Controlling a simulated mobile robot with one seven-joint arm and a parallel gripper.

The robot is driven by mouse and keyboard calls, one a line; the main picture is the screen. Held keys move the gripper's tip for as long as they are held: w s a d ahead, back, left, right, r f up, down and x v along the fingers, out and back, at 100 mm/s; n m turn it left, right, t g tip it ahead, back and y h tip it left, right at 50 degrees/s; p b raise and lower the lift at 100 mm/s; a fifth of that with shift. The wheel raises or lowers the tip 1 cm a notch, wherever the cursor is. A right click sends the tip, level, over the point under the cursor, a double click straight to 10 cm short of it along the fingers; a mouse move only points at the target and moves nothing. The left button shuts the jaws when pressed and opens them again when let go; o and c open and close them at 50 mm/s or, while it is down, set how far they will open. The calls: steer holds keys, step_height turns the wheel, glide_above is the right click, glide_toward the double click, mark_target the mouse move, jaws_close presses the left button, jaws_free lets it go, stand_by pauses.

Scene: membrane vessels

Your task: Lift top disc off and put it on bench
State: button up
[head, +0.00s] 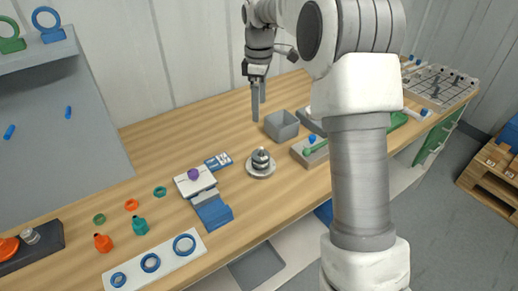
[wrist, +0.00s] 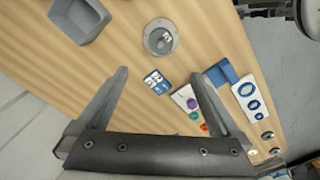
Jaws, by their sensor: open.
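A small stack of discs (head: 260,158), dark and light with a pale top, stands on a round light base plate (head: 262,172) near the middle of the bench (head: 143,193). In the wrist view the stack (wrist: 164,39) shows from above, beyond my fingertips. My gripper (head: 258,101) is raised behind the stack and is apart from it. The wrist view shows my gripper (wrist: 162,75) open, with nothing between its fingers. How many discs are stacked is too small to tell.
A grey open bin (head: 281,126) stands behind and right of the stack. A blue-and-white card (head: 218,161) and a white block with a purple knob (head: 194,180) lie to its left. A white strip with blue rings (head: 152,264) lies at the front. Bare bench lies left of my gripper.

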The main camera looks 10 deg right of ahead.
steer(key=b, duration=0.1)
glide_toward(261, 151)
steer(key=f, duration=0.3)
steer(key=w+f, duration=0.1)
steer(key=f, duration=0.1)
steer(key=shift+a+f, duration=0.2)
steer(key=f, duration=0.5)
steer(key=shift+s+d, duration=0.15)
steer(key=shift+d, duration=0.1)
steer(key=c, duration=1.3)
